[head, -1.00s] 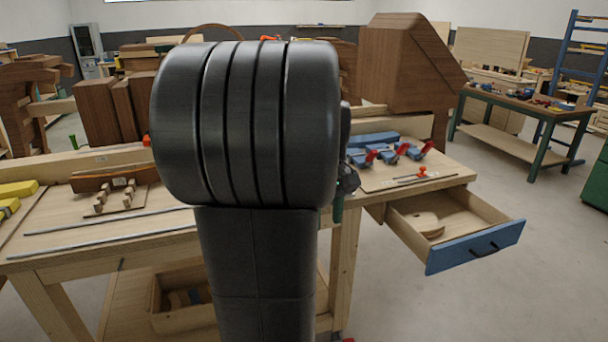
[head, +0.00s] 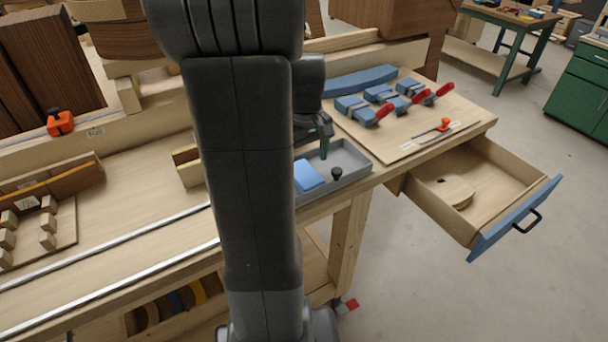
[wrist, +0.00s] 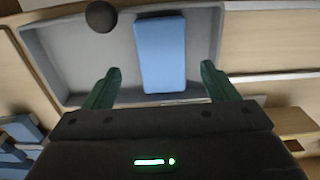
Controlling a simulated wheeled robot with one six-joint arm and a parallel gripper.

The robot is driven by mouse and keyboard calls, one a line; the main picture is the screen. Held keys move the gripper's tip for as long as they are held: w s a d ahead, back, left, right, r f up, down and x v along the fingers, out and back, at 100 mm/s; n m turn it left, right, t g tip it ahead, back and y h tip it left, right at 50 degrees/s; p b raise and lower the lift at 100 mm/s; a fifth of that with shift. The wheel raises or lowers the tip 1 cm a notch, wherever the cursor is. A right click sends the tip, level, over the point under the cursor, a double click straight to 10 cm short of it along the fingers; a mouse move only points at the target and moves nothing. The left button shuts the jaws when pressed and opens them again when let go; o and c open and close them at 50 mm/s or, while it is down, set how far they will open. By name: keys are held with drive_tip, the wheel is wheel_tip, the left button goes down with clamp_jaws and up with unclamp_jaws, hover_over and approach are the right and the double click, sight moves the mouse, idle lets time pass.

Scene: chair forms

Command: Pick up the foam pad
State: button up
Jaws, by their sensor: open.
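The foam pad is most likely the blue rectangular block (head: 308,176) lying in a grey tray (head: 349,177) on the workbench. In the wrist view the blue block (wrist: 161,54) lies flat in the tray (wrist: 60,50), ahead of and between my green fingertips. My gripper (wrist: 158,80) is open and empty, with the fingers apart on either side of the block's near end. In the head view my gripper (head: 324,146) is over the tray, partly hidden by my arm.
A black round knob (head: 337,173) stands in the tray near the block. A drawer (head: 515,220) stands open at the bench's right. A wooden block (head: 187,166) sits left of my arm.

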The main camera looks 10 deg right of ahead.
wheel_tip(320, 180, down, 4)
drive_tip(key=shift+a, duration=0.15)
drive_tip(key=c, duration=1.1)
drive_tip(key=shift+o, duration=0.2)
